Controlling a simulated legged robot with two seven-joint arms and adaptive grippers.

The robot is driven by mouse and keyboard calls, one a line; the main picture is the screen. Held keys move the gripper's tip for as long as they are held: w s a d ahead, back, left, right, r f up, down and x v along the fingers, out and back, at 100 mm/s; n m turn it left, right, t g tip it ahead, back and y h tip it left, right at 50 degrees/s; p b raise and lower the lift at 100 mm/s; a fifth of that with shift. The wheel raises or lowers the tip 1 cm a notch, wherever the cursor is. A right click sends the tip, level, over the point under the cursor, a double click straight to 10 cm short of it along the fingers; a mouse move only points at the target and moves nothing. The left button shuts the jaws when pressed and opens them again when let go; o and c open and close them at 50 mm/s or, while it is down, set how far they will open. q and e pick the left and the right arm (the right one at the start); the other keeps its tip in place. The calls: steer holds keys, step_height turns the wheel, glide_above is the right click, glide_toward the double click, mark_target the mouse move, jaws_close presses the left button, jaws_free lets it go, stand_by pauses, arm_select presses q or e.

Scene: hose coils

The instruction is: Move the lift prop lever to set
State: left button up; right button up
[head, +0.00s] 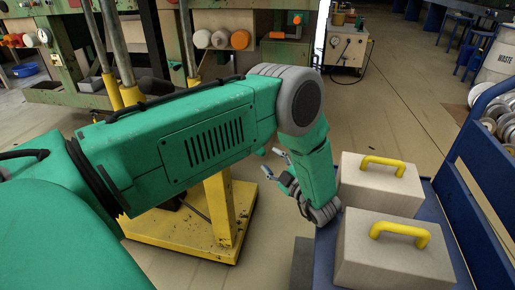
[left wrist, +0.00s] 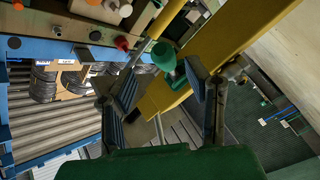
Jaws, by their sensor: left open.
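The likely lift prop lever shows in the left wrist view as a green rounded knob (left wrist: 164,55) beside a broad yellow beam (left wrist: 210,50). Its lower part is partly hidden by my right-hand finger, and I cannot read any set mark. My left gripper (left wrist: 161,72) is open, with its two pads on either side of the knob's line of sight; contact cannot be told. In the head view my left gripper (head: 273,162) hangs open by the yellow post (head: 221,207), and a small green tip (head: 261,152) shows near its fingers. My right gripper is out of view.
Two pale blocks with yellow handles (head: 382,183) (head: 393,250) sit on a blue cart (head: 432,205) just right of my left wrist. The yellow base (head: 180,237) stands on the floor below.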

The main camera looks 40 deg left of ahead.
arm_select(q)
steer(key=shift+a+f, duration=0.25)
steer(key=shift+a, duration=0.3)
steer(key=s+d+f+m+t+h+p, duration=0.2)
steer(key=s+d+f+m+h+p, duration=0.15)
steer(key=s+m+h, duration=0.35)
steer(key=s+d+f+m+t+h+p, duration=0.25)
steer(key=f+m+h, duration=0.2)
steer(key=m, duration=0.55)
steer(key=s+d+r+m+g+h, duration=0.1)
steer(key=s+d+m+g+h, duration=0.2)
steer(key=s, duration=0.8)
steer(key=s+d+m+g+h+p, duration=0.1)
steer(key=s+d+m+g+h, duration=0.2)
steer(key=s, duration=0.9)
steer(key=shift+r+m+g+p, duration=0.3)
steer(key=shift+r+m+g, duration=0.1)
steer(key=shift+m+g, duration=0.7)
steer(key=shift+s+d+r, duration=0.2)
steer(key=shift+s+d, duration=0.05)
steer(key=shift+s, duration=0.35)
steer(key=c, duration=0.6)
steer(key=shift+s+g, duration=0.25)
jaws_close()
steer(key=shift+a, duration=0.2)
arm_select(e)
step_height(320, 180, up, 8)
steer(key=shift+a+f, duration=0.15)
